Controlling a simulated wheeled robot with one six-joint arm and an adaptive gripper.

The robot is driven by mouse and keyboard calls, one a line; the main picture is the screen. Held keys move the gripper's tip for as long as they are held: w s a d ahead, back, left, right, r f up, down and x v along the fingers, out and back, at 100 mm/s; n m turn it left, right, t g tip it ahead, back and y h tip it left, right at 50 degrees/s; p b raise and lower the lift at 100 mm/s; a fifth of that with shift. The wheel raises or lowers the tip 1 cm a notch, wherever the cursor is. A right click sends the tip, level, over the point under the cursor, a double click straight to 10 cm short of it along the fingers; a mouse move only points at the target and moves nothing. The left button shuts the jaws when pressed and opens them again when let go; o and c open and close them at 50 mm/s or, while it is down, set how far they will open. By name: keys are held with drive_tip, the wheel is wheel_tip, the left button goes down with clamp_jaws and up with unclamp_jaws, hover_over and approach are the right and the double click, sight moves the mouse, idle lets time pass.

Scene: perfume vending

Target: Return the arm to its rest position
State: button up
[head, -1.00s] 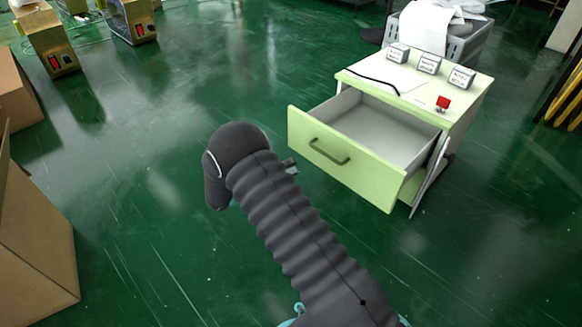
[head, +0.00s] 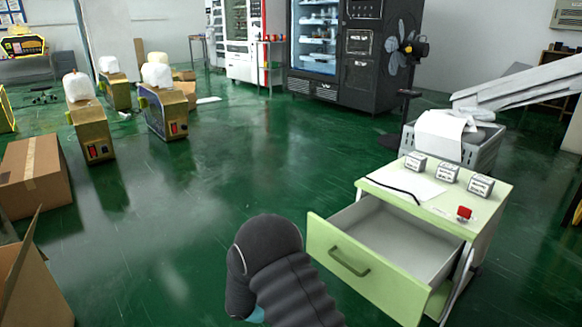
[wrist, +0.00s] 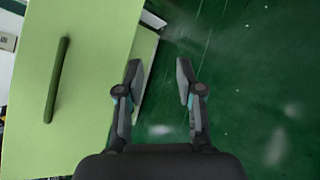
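My gripper (wrist: 158,85) is open and empty in the wrist view, its two fingers apart with green floor between and beyond them. Its fingers are hidden in the head view, where only my dark ribbed arm shows at the bottom. The light green drawer front (wrist: 75,70) is left of the fingers in the wrist view; I cannot tell whether they touch. In the head view the drawer (head: 365,266) stands pulled out and looks empty, to the right of my arm.
The cabinet top (head: 447,204) holds several small boxes, a paper sheet and a red item (head: 464,213). A grey crate (head: 478,150) stands behind it. Cardboard boxes (head: 33,178) are at the left. Dark vending machine (head: 352,55) is at the back. The middle floor is clear.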

drive_tip(key=s+d+r+m+t+y+p, duration=0.1)
drive_tip(key=s+r+y, duration=0.3)
drive_tip(key=r, duration=0.9)
drive_tip(key=s+d+r+m+t+y+p, duration=0.2)
drive_tip(key=s+d+r+m+y+p, duration=0.2)
drive_tip(key=s+r, duration=0.7)
drive_tip(key=s+d+r+m+t+y+p, duration=0.2)
drive_tip(key=s+r+y, duration=0.4)
drive_tip(key=r, duration=0.9)
drive_tip(key=shift+s+d+r+m+p, duration=0.3)
drive_tip(key=shift+s+d+p, duration=0.2)
drive_tip(key=shift+s+p, duration=0.4)
